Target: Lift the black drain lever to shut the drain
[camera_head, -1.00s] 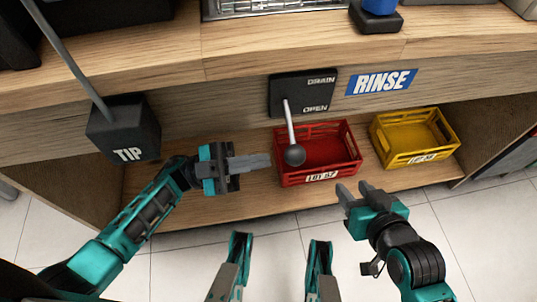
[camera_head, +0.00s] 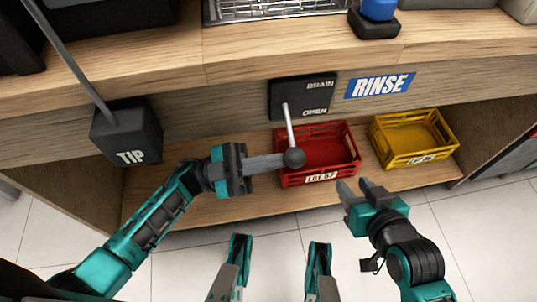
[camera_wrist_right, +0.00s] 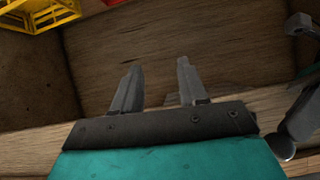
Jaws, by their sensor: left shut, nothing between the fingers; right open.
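The drain lever is a pale rod with a black ball knob (camera_head: 294,158), hanging from a black plate (camera_head: 303,96) marked DRAIN and OPEN on the counter front. The rod points down, tilted slightly right. My left gripper (camera_head: 280,161) is shut and empty. Its fingertips are at the left side of the knob and appear to touch it; exact contact is hard to tell. My right gripper (camera_head: 358,190) is open and empty, in front of the crates; its two parted fingers also show in the right wrist view (camera_wrist_right: 155,85).
A red crate (camera_head: 320,179) stands on the low shelf behind the knob, with a yellow crate (camera_head: 452,147) to its right. A black TIP box (camera_head: 126,133) with a long rod is at the left. A RINSE label (camera_head: 380,85) is on the counter front.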

